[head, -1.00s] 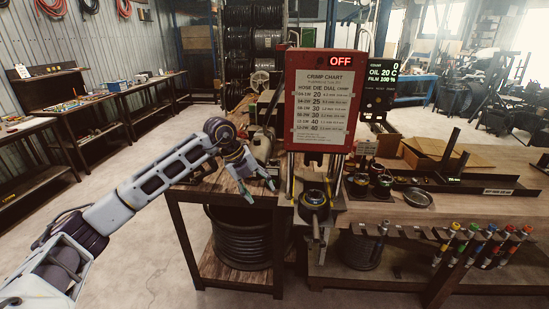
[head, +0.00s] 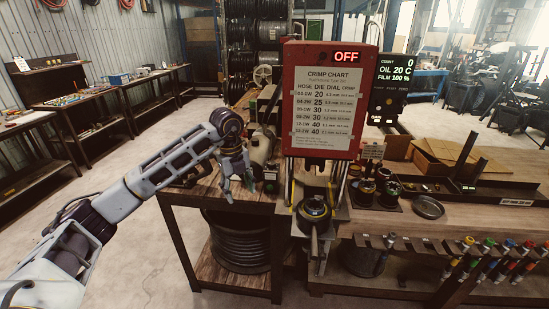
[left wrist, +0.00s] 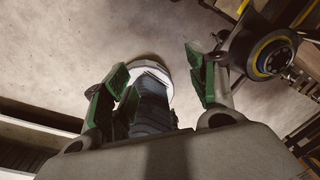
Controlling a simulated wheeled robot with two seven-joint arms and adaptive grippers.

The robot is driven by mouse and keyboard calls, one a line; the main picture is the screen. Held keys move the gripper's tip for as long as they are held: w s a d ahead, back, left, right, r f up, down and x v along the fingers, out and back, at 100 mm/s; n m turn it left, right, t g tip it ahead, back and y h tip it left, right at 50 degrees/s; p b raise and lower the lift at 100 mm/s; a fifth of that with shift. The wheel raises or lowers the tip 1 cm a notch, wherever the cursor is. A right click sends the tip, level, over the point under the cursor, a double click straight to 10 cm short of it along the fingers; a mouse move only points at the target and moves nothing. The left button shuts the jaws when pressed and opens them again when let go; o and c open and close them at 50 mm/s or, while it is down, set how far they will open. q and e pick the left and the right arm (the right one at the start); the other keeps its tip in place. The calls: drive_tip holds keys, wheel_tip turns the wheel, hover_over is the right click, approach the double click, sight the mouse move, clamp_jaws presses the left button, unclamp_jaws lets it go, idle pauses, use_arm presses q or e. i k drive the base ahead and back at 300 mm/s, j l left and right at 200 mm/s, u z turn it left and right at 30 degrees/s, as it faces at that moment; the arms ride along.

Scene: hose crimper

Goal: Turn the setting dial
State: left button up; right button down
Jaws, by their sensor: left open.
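The red crimper (head: 320,100) stands on the bench with a chart on its front and a lit "OFF" sign (head: 346,57). Below it sits a round black part with a yellow ring (head: 314,209); I cannot tell if this is the setting dial. A similar black part with a yellow ring (left wrist: 272,56) shows at the upper right of the left wrist view. My left gripper (head: 240,193) is left of the crimper, over the bench's left end, fingers pointing down. It is open; its green-padded fingers (left wrist: 160,85) stand apart in the left wrist view. My right gripper is out of view.
A dark display (head: 391,85) reads "OIL 20 C, FILM 100%". Small dark pots (head: 390,190), a round dish (head: 428,207) and cardboard (head: 455,160) lie right of the crimper. Coiled hose (head: 238,243) lies under the bench's left end. The floor at left is clear.

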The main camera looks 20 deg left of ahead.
sight(270, 164)
drive_tip(key=i, duration=1.05)
